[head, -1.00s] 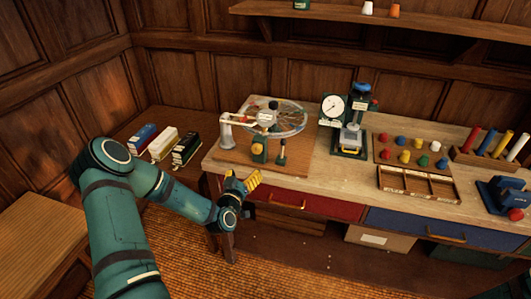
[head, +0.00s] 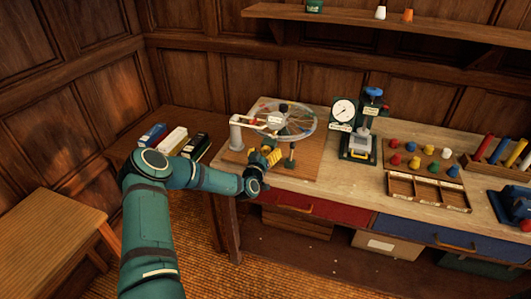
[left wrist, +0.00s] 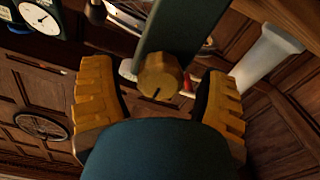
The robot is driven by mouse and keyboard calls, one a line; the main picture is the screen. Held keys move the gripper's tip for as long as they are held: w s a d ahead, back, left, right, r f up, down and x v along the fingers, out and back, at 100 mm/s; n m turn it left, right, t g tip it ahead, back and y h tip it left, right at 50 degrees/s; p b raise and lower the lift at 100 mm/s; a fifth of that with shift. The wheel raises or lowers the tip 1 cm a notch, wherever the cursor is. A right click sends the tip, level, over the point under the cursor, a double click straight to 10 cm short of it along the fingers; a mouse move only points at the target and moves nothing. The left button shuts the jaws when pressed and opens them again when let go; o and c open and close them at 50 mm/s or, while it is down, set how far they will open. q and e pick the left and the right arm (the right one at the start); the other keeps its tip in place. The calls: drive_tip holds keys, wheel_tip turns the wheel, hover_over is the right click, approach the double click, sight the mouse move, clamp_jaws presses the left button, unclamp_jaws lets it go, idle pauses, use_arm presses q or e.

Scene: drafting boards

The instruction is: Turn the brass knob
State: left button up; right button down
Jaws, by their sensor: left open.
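The brass knob (left wrist: 160,76) is a faceted, gold-coloured knob with a dark line on its face, mounted on a dark green post (left wrist: 185,28) in the left wrist view. My left gripper (head: 266,157) is open, with its yellow fingers at the front of the wheel apparatus. In the left wrist view the two fingers (left wrist: 160,105) stand on either side of the knob, with visible gaps. I cannot tell how deep the knob sits between them. In the head view the gripper largely covers the knob and its post. My right gripper is not in view.
The apparatus has a spoked wheel (head: 298,122), a white post (head: 236,135) and a wooden base (head: 308,158). A short green post (head: 291,158) stands just right of my gripper. A dial gauge stand (head: 358,145) is further right. Several boxes (head: 173,140) lie at left.

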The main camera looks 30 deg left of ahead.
use_arm(q)
drive_tip(key=shift+w, duration=0.1)
drive_tip(key=c, duration=1.2)
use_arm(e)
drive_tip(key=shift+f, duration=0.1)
use_arm(q)
drive_tip(key=shift+n+b, duration=0.4)
drive_tip(key=shift+b, duration=0.1)
drive_tip(key=n+b, duration=0.2)
drive_tip(key=b, duration=0.1)
drive_tip(key=shift+f+n, duration=0.15)
drive_tip(key=shift+n, duration=0.25)
drive_tip(key=n+b, duration=0.7)
drive_tip(key=shift+a, duration=0.1)
drive_tip(key=n+b, duration=0.4)
drive_tip(key=shift+r+n+b, duration=0.2)
drive_tip(key=shift+n+b, duration=0.6)
drive_tip(key=shift+n, duration=0.8)
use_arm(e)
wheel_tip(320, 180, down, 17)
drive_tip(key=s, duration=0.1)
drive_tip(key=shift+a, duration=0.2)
